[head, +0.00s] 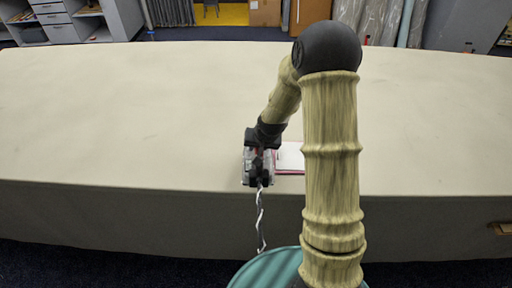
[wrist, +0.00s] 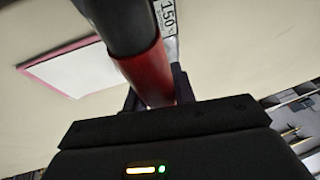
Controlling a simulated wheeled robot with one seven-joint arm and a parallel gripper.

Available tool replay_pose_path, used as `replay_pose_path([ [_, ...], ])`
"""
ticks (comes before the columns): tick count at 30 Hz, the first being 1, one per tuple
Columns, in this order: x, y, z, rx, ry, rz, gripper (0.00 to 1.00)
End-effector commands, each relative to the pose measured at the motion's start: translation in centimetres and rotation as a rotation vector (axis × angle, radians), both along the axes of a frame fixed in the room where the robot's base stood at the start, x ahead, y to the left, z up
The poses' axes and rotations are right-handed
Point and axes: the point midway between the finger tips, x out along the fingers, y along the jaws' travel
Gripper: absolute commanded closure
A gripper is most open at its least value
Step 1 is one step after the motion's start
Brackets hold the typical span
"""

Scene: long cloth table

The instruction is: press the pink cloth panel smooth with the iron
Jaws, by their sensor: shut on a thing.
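The iron (head: 249,168) is near the front edge of the table, mostly hidden under my gripper in the head view. Its red and black handle (wrist: 150,70) runs between the fingers in the wrist view, and a label reading "150" shows beside it. My gripper (wrist: 157,95) is shut on this handle; it also shows in the head view (head: 262,153). The pink cloth panel (wrist: 75,62) lies to the left of the handle in the wrist view, with a pink border around a white middle. In the head view the panel (head: 290,158) is just right of the iron, partly hidden by my arm.
The long cloth table (head: 130,110) is bare to the left and right of the panel. A twisted cord (head: 260,222) hangs from the iron over the table's front edge. Shelves and drawers (head: 55,20) stand beyond the table at the back left.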

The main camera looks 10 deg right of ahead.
Motion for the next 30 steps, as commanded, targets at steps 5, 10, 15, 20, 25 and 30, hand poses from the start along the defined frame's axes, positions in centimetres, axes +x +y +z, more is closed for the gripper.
replay_pose_path([
  [5, 1.3, -2.8, 1.0, -0.001, -0.003, -0.005, 1.0],
  [10, 2.6, -6.9, 1.5, -0.002, 0.0, -0.011, 1.0],
  [15, 3.5, -11.2, 2.0, -0.004, -0.001, -0.018, 1.0],
  [20, 3.8, -14.5, 2.2, -0.007, -0.004, -0.024, 1.0],
  [25, 3.9, -16.2, 2.1, -0.009, -0.004, -0.027, 1.0],
  [30, 3.9, -16.3, 2.0, -0.01, -0.005, -0.027, 1.0],
])
